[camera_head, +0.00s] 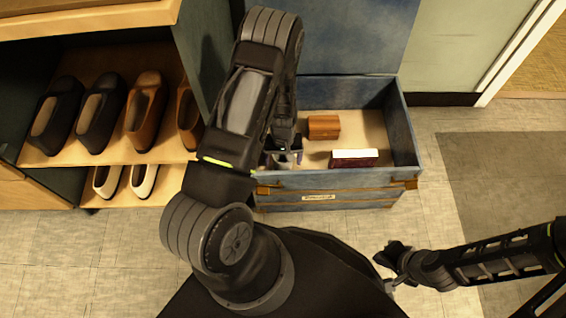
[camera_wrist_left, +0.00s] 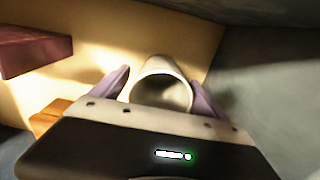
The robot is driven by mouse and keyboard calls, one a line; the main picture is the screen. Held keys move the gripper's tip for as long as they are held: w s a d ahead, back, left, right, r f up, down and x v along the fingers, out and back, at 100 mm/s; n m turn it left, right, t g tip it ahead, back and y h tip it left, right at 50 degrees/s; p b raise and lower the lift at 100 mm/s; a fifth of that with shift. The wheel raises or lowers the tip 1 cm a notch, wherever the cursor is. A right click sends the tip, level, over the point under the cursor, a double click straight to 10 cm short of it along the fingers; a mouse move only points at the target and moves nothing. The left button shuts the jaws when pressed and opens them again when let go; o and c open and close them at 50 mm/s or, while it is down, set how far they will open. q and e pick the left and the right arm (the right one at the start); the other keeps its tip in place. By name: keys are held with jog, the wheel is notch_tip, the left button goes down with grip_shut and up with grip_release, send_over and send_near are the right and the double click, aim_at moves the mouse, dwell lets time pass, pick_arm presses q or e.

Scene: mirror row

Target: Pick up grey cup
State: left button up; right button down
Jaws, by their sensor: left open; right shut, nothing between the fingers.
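The grey cup (camera_wrist_left: 163,88) is inside the blue chest, its round opening facing the left wrist camera. In the head view the cup (camera_head: 284,162) is small and partly hidden under my left gripper (camera_head: 284,150), at the chest's left end. In the left wrist view my left gripper (camera_wrist_left: 160,92) is open, with one finger on each side of the cup. I cannot tell whether the fingers touch it. My right gripper (camera_head: 388,268) is shut and empty, low over the floor outside the chest.
The open blue chest (camera_head: 405,135) also holds a brown wooden box (camera_head: 323,127) and a dark red book (camera_head: 354,158) with a pale top. A shoe shelf (camera_head: 60,157) with several shoes stands at left. A grey mat (camera_head: 510,180) lies at right.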

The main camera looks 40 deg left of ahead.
dwell(0.4)
pick_arm(q)
jog(key=c, duration=1.6)
notch_tip(320, 180, up, 10)
jog(key=p, duration=0.4)
